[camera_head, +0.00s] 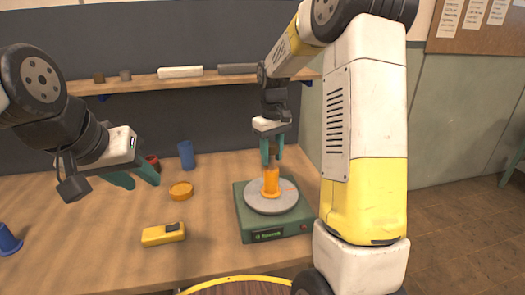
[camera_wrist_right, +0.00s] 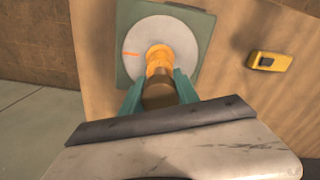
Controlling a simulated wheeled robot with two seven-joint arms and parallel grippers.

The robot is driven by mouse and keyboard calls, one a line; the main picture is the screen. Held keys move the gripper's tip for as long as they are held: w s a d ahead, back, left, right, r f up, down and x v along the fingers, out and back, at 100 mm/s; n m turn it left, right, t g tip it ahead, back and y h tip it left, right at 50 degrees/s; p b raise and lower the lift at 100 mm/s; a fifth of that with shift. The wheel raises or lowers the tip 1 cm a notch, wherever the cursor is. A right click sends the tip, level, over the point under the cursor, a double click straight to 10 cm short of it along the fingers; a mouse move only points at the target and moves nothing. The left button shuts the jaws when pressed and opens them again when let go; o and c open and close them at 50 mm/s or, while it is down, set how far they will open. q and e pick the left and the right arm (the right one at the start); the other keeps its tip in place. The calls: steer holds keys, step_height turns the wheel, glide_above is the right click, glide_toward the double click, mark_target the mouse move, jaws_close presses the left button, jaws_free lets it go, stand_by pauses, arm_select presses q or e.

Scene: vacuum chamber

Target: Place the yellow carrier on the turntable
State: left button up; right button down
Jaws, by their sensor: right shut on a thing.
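The yellow carrier (camera_head: 271,181) is an orange-yellow flanged piece with a brown upper part, upright over the middle of the turntable (camera_head: 288,203). My right gripper (camera_head: 271,159) is shut on its brown part from above. In the right wrist view the carrier (camera_wrist_right: 158,60) sits between my teal fingers (camera_wrist_right: 158,92), its flange over the grey disc (camera_wrist_right: 185,45). Its base looks at or very close to the disc; I cannot tell if it touches. The disc has an orange mark and a green base. My left gripper (camera_head: 136,177) is open and empty above the table's left part.
A yellow meter-like device (camera_head: 163,234), an orange disc (camera_head: 181,191), a blue cylinder (camera_head: 186,155), a red cup (camera_head: 153,162) and a blue flanged piece (camera_head: 8,240) stand on the wooden table. A shelf (camera_head: 145,87) runs along the back wall. The table is clear between these items.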

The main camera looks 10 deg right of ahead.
steer(key=c, duration=0.9)
jaws_free()
steer(key=shift+f, duration=0.1)
step_height(320, 180, up, 12)
steer(key=shift+r, duration=0.1)
steer(key=s+a+m+t+y, duration=0.2)
steer(key=s+m+t, duration=0.2)
steer(key=s, duration=2)
steer(key=shift+s+r+t, duration=0.15)
steer(key=shift+r+t, duration=0.1)
steer(key=shift+t, duration=0.85)
